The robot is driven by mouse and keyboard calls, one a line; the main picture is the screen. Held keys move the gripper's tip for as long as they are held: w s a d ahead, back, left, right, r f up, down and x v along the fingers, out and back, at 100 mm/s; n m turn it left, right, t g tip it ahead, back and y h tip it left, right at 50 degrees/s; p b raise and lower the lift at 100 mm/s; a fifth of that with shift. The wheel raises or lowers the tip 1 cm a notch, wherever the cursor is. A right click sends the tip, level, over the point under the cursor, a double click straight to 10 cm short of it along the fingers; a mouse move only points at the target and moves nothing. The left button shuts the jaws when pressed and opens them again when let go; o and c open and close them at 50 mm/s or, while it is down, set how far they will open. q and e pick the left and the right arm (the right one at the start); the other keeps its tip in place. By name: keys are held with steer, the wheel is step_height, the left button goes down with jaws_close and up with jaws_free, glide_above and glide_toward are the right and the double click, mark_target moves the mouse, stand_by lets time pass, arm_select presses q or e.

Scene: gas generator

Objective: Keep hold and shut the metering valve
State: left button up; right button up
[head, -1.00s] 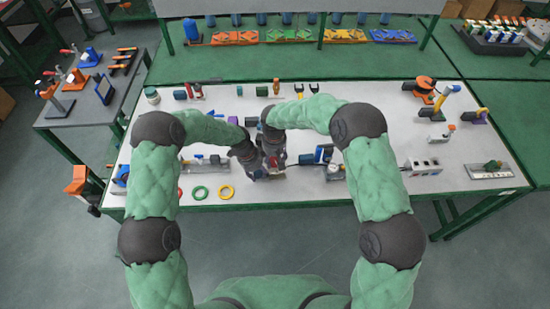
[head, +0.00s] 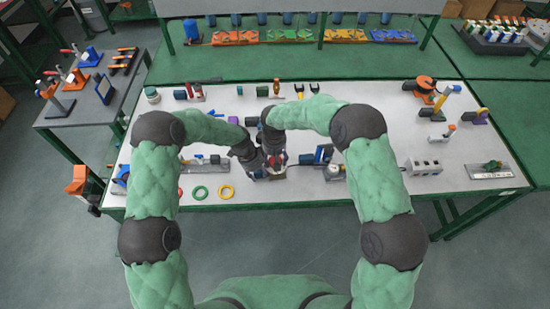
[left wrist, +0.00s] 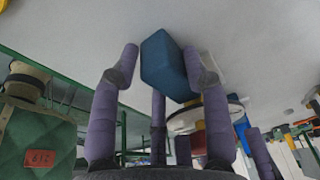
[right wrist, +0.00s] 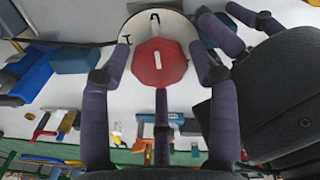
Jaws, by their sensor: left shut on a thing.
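The metering valve shows in the right wrist view as a red eight-sided knob (right wrist: 160,64) with a white bar, in front of a round pale dial (right wrist: 150,24). It is a small red spot in the head view (head: 278,160). My right gripper (right wrist: 160,48) has its fingers on both sides of the knob, with narrow gaps. My left gripper (head: 257,167) is shut on a blue block (left wrist: 165,66), which sits between its fingers in the left wrist view. The dial's rim is close beside this block. Both grippers are close together and hide most of the unit in the head view.
The white table (head: 360,110) carries green (head: 199,192) and yellow rings (head: 226,192) at its front. A blue-and-grey device (head: 325,160) stands just right of the grippers. A white socket box (head: 423,167) is further right. The middle right of the table is mostly clear.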

arm_select(q)
steer(key=shift+s+f, duration=0.15)
steer(key=shift+s, duration=0.05)
arm_select(e)
steer(key=shift+s+a, duration=0.15)
steer(key=shift+a, duration=0.05)
